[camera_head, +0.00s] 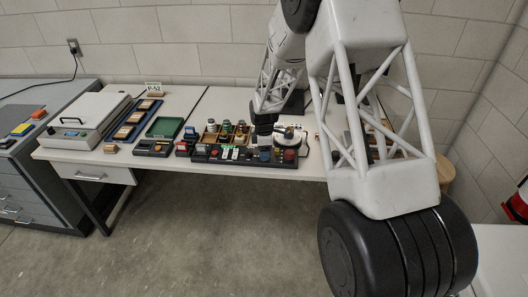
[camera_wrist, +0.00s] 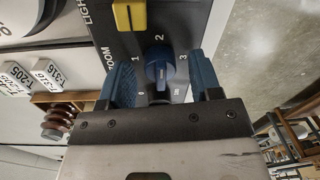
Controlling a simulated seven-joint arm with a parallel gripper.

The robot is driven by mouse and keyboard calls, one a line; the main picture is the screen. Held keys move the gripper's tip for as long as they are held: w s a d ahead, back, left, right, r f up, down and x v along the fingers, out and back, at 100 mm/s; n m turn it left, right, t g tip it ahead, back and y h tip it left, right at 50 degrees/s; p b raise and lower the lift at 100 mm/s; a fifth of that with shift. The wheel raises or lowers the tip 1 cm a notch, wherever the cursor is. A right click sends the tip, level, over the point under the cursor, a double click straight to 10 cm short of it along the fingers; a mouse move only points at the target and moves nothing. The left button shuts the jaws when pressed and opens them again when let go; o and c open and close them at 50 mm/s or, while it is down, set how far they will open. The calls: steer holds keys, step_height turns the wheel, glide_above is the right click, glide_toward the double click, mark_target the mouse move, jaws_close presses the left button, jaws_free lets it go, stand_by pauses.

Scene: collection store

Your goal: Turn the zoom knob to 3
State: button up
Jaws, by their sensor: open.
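The blue zoom knob (camera_wrist: 160,70) sits on a dark control panel (camera_wrist: 185,18), with the word ZOOM beside it. White figures around it include 1 at its upper left, 2 above and 3 at its upper right. The knob's raised grip runs roughly up and down in the wrist view, about in line with the 2; its exact pointer is hard to read. My gripper (camera_wrist: 158,72) is open, with one blue finger on each side of the knob. I cannot tell whether either finger touches it. In the head view my gripper (camera_head: 264,140) is over the console (camera_head: 215,155).
A yellow knob (camera_wrist: 130,14) marked LIGHT stands close above the zoom knob in the wrist view. In the head view, a red knob (camera_head: 289,155) is at the console's right end. A green tray (camera_head: 164,127) and a grey case (camera_head: 88,122) stand to the left.

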steer(key=shift+f, duration=0.15)
steer(key=c, duration=0.9)
steer(key=shift+c, duration=0.2)
